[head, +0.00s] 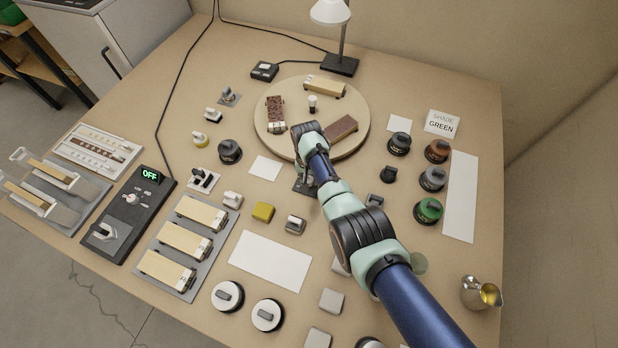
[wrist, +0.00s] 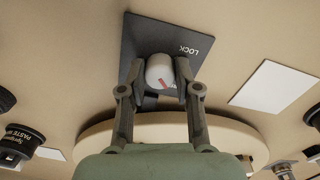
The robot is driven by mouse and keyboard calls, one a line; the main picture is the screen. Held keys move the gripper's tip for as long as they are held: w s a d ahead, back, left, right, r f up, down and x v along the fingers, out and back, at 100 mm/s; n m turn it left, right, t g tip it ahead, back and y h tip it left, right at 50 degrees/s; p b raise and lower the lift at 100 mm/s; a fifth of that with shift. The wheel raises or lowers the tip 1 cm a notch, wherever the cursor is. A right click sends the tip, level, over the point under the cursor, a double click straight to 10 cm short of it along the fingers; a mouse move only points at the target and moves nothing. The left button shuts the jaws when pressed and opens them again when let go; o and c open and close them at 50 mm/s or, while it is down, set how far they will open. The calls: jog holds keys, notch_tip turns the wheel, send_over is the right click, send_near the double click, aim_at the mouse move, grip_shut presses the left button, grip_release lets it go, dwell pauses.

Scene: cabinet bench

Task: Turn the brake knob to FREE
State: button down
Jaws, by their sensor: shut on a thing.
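The brake knob (wrist: 158,70) is a pale, rounded knob with a red mark on its side, on a dark plate (wrist: 140,38) in the wrist view. The word LOCK shows on the plate beside the knob; no FREE label can be read. The red mark points down and to the right in that view, away from LOCK. My gripper (wrist: 160,78) has one finger on each side of the knob and is shut on it. In the head view my gripper (head: 304,183) is down at the plate, just in front of the round board, and the knob is hidden.
Several dark jars and a green-topped one (head: 428,209) stand farther right.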

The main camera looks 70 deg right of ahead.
aim_at(308, 179)
jog(key=c, duration=0.8)
grip_release()
notch_tip(308, 179, up, 12)
jog(key=shift+w, duration=0.15)
